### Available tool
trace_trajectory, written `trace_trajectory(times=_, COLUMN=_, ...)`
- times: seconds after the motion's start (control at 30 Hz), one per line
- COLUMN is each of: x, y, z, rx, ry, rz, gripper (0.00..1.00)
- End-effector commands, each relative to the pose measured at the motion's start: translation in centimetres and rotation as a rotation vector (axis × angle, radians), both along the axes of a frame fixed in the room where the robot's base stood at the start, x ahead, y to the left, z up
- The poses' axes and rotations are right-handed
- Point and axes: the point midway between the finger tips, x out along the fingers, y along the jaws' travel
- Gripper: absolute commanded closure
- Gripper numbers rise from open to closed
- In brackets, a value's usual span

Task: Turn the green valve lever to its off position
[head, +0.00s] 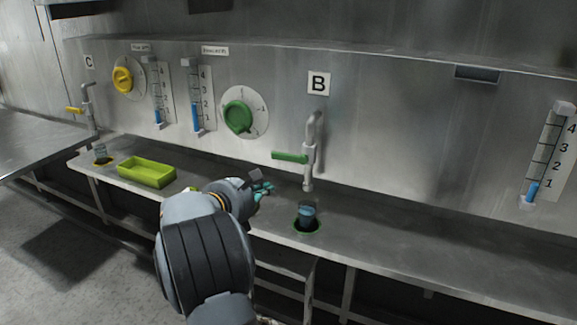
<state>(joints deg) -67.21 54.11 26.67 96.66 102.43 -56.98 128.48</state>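The green valve lever (289,156) sticks out to the left from the grey tap pipe (309,150) under the sign B. It looks roughly level. My gripper (268,187) is below and a little left of the lever, over the counter, and appears apart from it. Its teal-tipped fingers are small and partly overlapped by my wrist, so I cannot tell if they are open or shut. No held object is visible. A clear cup with bluish contents (306,211) stands under the spout in a green-ringed hole.
A round green dial (238,117) and blue level gauges (196,115) are on the wall to the left. A yellow-green tray (146,172) sits on the counter (420,235). A yellow-lever tap (88,105) stands at station C. The counter right of the cup is clear.

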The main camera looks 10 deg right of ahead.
Motion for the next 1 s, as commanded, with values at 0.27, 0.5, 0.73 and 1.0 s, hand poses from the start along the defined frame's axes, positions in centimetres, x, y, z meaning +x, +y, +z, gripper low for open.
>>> trace_trajectory(times=0.27, x=3.2, y=-2.8, z=-1.1, rx=0.0, ry=0.001, rz=-0.003, gripper=1.0)
trace_trajectory(times=0.5, x=6.8, y=-5.7, z=-2.7, rx=0.0, ry=0.0, rz=-0.001, gripper=1.0)
trace_trajectory(times=0.73, x=7.2, y=-5.6, z=0.3, rx=0.001, ry=-0.003, rz=0.002, gripper=1.0)
trace_trajectory(times=1.0, x=7.2, y=-5.5, z=1.0, rx=0.001, ry=-0.003, rz=0.002, gripper=1.0)
